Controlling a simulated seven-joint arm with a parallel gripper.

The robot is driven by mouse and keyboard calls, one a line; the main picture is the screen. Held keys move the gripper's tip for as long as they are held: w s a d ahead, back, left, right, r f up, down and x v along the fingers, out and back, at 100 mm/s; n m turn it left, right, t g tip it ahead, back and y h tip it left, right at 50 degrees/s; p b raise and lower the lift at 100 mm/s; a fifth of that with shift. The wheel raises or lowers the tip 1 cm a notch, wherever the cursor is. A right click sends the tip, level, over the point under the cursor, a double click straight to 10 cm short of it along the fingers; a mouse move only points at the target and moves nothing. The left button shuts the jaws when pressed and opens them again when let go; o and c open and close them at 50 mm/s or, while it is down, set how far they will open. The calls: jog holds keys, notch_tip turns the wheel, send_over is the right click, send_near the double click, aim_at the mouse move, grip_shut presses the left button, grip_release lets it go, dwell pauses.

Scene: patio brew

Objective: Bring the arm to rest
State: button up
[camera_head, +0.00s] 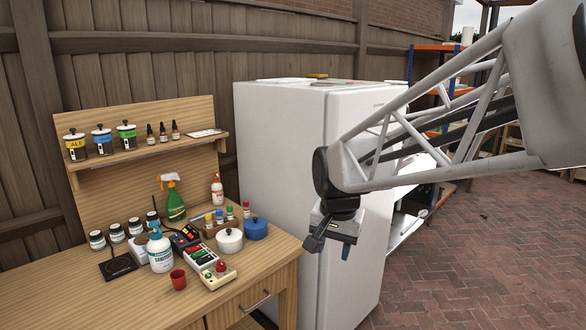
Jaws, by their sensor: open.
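My gripper (329,248) hangs at the end of my white arm, pointing down in front of the white fridge (280,160). Its dark fingers are apart and nothing shows between them. It is to the right of the wooden bench (75,300) and appears clear of it. I cannot tell how far it is from the fridge's front. My arm reaches in from the upper right and hides part of the shelving behind.
The bench holds a red cup (178,279), a white pot (229,241), a blue pot (256,228), a green spray bottle (175,207) and several jars. Labelled canisters stand on its upper shelf (150,155). Open brick paving (480,260) lies at right.

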jog(key=s+d+f+n, duration=0.1)
jog(key=s+d, duration=0.2)
jog(key=s, duration=0.4)
jog(key=s+d+f+n, duration=0.1)
jog(key=s+d, duration=0.2)
jog(key=s, duration=0.4)
jog(key=s+d+f+n+t, duration=0.1)
jog(key=s+d+n, duration=0.1)
jog(key=s+d, duration=0.2)
jog(key=s, duration=0.3)
jog(key=shift+s, duration=0.35)
dwell(0.6)
